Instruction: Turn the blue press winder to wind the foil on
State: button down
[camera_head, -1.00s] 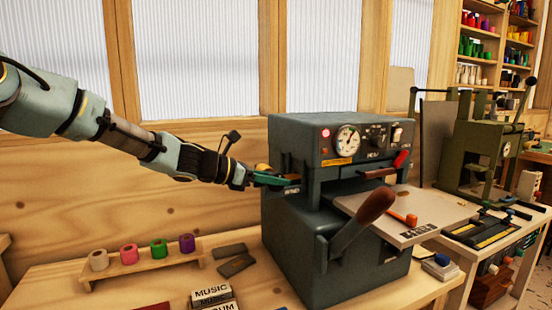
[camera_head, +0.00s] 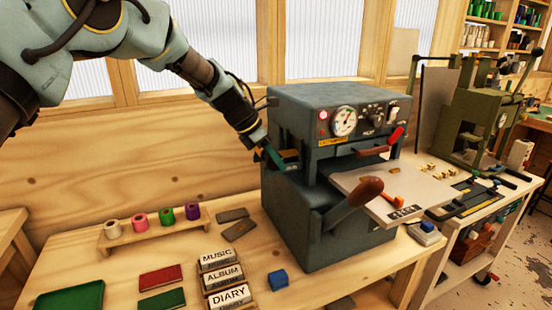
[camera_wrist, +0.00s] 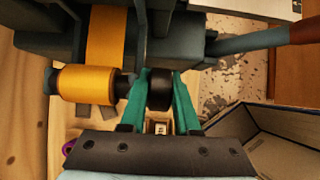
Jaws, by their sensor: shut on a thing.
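The blue-grey press (camera_head: 320,225) stands on the wooden bench. In the wrist view a gold foil roll (camera_wrist: 88,84) sits on a spindle at the press's side, and a gold strip (camera_wrist: 106,35) runs up from it. A black winder knob (camera_wrist: 159,95) is on the same line, to the right of the roll. My gripper (camera_head: 272,158) is at the press's left side. In the wrist view its green fingers (camera_wrist: 160,88) are shut on the black knob, one on each side. In the head view the knob is mostly hidden by my fingers.
A brown-handled lever (camera_head: 365,191) and a pale table (camera_head: 400,185) stick out at the press's front right. A rack of coloured foil rolls (camera_head: 153,228), label blocks (camera_head: 222,280) and a blue block (camera_head: 278,279) lie on the bench. A green press (camera_head: 470,130) stands at the right.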

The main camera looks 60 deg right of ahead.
jog(key=shift+t+y, duration=0.3)
jog(key=shift+y, duration=0.1)
jog(key=c, duration=0.6)
grip_release()
jog(key=shift+c, duration=0.2)
jog(key=b+v, duration=0.4)
jog(key=v, duration=0.6)
jog(key=shift+r, duration=0.3)
jog(key=shift+w+a, duration=0.1)
